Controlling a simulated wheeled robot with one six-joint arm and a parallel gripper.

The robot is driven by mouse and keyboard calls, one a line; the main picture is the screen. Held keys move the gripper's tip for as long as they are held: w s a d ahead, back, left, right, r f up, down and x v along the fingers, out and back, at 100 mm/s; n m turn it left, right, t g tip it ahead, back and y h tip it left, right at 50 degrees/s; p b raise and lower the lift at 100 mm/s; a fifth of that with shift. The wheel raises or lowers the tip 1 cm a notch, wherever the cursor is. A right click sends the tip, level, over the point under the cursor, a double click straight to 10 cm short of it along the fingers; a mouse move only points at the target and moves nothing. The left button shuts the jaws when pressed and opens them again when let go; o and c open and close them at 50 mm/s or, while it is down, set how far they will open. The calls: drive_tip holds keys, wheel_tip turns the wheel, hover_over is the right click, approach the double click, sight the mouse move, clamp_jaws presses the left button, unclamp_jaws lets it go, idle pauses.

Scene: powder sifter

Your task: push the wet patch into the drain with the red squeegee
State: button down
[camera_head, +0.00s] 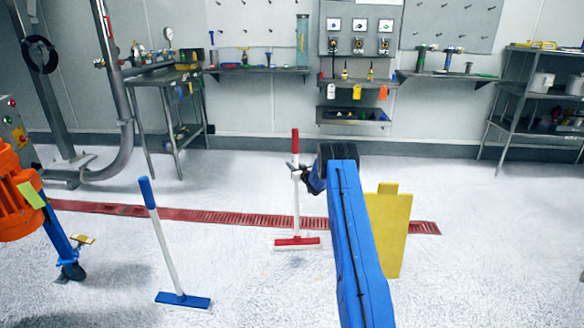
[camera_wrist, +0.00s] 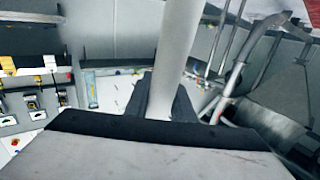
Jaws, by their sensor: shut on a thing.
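The red squeegee (camera_head: 297,242) stands upright, with a white pole, a red top grip and a red head low at the floor, on the near side of the drain. My gripper (camera_head: 299,172) is shut on its pole below the red grip. In the wrist view the white pole (camera_wrist: 172,60) runs between my dark jaws (camera_wrist: 172,98). The drain (camera_head: 225,216) is a long red grating across the floor. A faint grey mark (camera_head: 293,263) lies just in front of the head; I cannot tell if it is the wet patch.
A blue squeegee (camera_head: 182,300) stands tilted at the left front. A yellow board (camera_head: 394,235) stands right of my arm, near the drain's right end. An orange machine (camera_head: 22,195) on a blue wheeled frame is at the far left. Benches line the back wall. The floor between the squeegees is clear.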

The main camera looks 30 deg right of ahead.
drive_tip(key=w+d, duration=0.4)
drive_tip(key=w, duration=0.2)
drive_tip(key=shift+w+d, duration=0.3)
drive_tip(key=shift+w, duration=0.05)
idle(0.9)
drive_tip(key=shift+w, duration=0.1)
drive_tip(key=w+d, duration=0.4)
drive_tip(key=w, duration=0.2)
drive_tip(key=shift+w+d, duration=0.2)
idle(0.9)
drive_tip(key=shift+w, duration=0.1)
